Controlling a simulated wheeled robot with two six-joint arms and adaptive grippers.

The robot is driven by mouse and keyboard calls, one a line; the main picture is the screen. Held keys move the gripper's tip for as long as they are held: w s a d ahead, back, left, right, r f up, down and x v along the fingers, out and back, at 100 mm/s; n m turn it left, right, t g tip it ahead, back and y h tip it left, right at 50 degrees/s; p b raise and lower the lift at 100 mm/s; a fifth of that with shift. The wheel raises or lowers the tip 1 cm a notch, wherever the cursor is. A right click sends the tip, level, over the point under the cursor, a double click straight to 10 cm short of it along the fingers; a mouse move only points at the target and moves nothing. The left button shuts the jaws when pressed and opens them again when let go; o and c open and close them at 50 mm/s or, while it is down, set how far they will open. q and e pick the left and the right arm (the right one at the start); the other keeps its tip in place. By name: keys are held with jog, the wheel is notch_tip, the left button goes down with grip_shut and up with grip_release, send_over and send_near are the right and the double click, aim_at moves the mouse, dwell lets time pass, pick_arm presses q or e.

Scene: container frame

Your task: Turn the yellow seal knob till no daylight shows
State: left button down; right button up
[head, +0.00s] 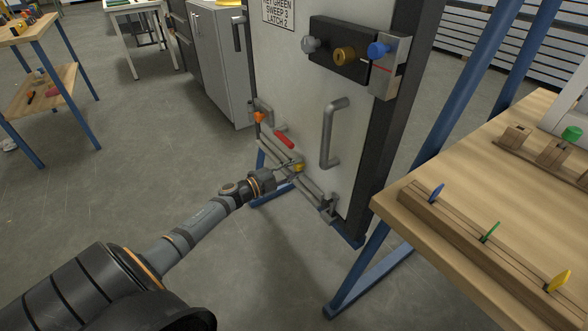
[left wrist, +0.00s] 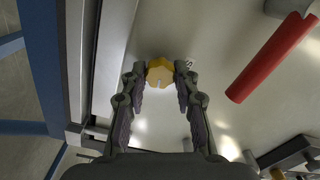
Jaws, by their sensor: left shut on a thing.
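The yellow seal knob (head: 298,168) sits low on the light grey door panel (head: 290,80), near its lower edge. In the left wrist view the knob (left wrist: 159,73) is between my left gripper's fingertips (left wrist: 160,80). In the head view my left gripper (head: 291,170) reaches the knob from the left and is shut on it. The fingers partly cover the knob's sides. Whether daylight shows at the door's edge cannot be told. My right gripper is not in view.
A red handle (head: 284,140) is beside the knob, and an orange knob (head: 259,117) is farther left. A grey pull handle (head: 332,133) stands out to the right. A black latch block (head: 343,50) is above. A wooden bench (head: 480,190) stands at right.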

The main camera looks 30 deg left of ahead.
pick_arm(q)
jog(key=m, duration=0.3)
jog(key=shift+f, duration=0.15)
jog(key=shift+m+b, duration=0.45)
jog(key=shift+m, duration=0.35)
jog(key=m, duration=0.2)
jog(key=shift+f+m+b, duration=0.1)
jog(key=shift+m+b, duration=0.3)
jog(key=m+b, duration=0.1)
jog(key=m, duration=0.1)
jog(key=shift+m, duration=0.3)
jog(key=shift+m+b, duration=0.35)
jog(key=shift+m, duration=0.75)
jog(key=shift+m+b, duration=0.3)
jog(key=shift+m, duration=0.5)
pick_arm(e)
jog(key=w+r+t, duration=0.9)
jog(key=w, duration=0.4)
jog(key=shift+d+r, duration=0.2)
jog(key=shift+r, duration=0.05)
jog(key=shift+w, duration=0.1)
